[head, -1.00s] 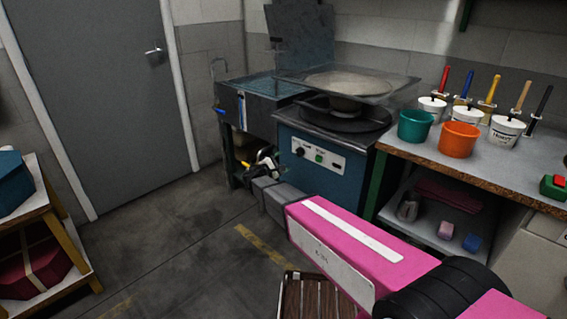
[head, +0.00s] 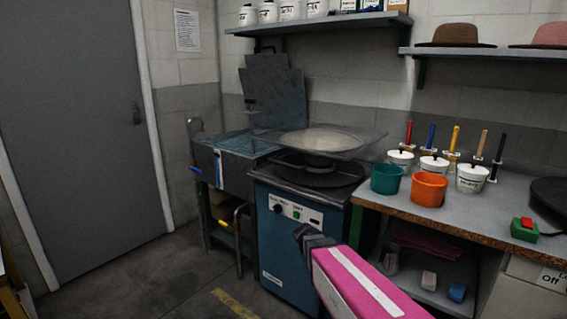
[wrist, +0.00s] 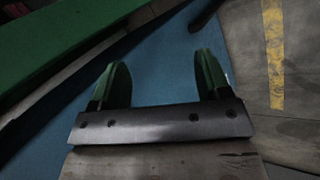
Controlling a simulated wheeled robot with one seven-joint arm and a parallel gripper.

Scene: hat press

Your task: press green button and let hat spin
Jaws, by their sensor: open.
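The blue hat press (head: 285,262) stands at the centre in the head view. Its white front panel (head: 314,219) has a black knob and a small green button (head: 296,214). A pale, brimmed hat-like shape (head: 322,139) is on top, under a clear cover. My gripper shows in the head view as the dark end of my pink arm, close in front of the press and below the right part of the panel. In the wrist view my gripper (wrist: 163,78) is open and empty, with the blue press side behind it. The button does not show there.
A workbench (head: 455,205) at right holds teal and orange buckets, several white pots and a green box with a red button (head: 525,229). A sink (head: 232,150) adjoins the press at left. Shelves hang above. The floor (head: 165,275) at left is clear.

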